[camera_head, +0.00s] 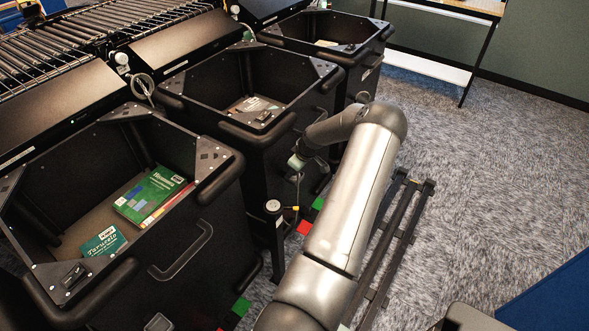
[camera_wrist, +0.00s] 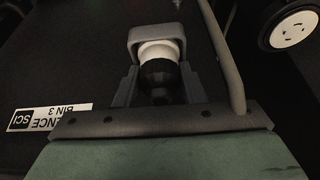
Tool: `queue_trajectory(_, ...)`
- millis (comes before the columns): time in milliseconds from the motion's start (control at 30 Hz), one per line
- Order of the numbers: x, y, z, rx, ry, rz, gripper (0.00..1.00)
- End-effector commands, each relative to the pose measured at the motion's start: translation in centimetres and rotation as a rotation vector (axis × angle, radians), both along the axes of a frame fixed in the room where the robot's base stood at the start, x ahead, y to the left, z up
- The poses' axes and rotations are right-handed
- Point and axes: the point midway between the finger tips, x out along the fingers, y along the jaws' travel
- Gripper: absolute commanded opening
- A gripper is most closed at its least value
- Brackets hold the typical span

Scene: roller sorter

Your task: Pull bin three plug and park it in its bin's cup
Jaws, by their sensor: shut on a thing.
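In the wrist view my gripper (camera_wrist: 158,84) is shut on a plug (camera_wrist: 160,72) with a black body and a white collar. The plug's far end is at a grey squared holder (camera_wrist: 152,33) on the dark bin wall; how deep it sits inside cannot be told. A grey cord or tube (camera_wrist: 224,55) runs along the right of the fingers. The label (camera_wrist: 48,117), upside down, reads SCIENCE BIN 3. In the head view my gripper (camera_head: 297,161) is low beside the front of the middle bin (camera_head: 190,92); its fingertips are hard to make out.
A round white slotted face (camera_wrist: 296,29) on a black housing is at the wrist view's upper right. A post with a pale round top (camera_head: 273,206) stands near my gripper. The near bin (camera_head: 215,205) holds books; the far bin (camera_head: 345,62) stands behind.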

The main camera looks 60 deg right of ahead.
Motion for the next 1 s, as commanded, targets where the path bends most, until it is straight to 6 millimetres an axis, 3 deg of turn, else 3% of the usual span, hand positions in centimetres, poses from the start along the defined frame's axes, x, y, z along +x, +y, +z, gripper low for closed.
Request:
queue_trajectory(367, 0.0, 0.0, -0.2, 0.0, 0.0, 0.0, 0.09)
queue_trajectory(400, 0.0, 0.0, -0.2, 0.0, 0.0, 0.0, 0.47)
queue_trajectory(467, 0.0, 0.0, -0.3, 0.0, 0.0, 0.0, 0.62)
queue_trajectory(800, -0.1, 0.0, 0.0, 0.0, 0.0, 0.0, 0.62)
queue_trajectory(1000, -1.1, -0.1, 2.4, -0.002, 0.0, -0.002, 0.62)
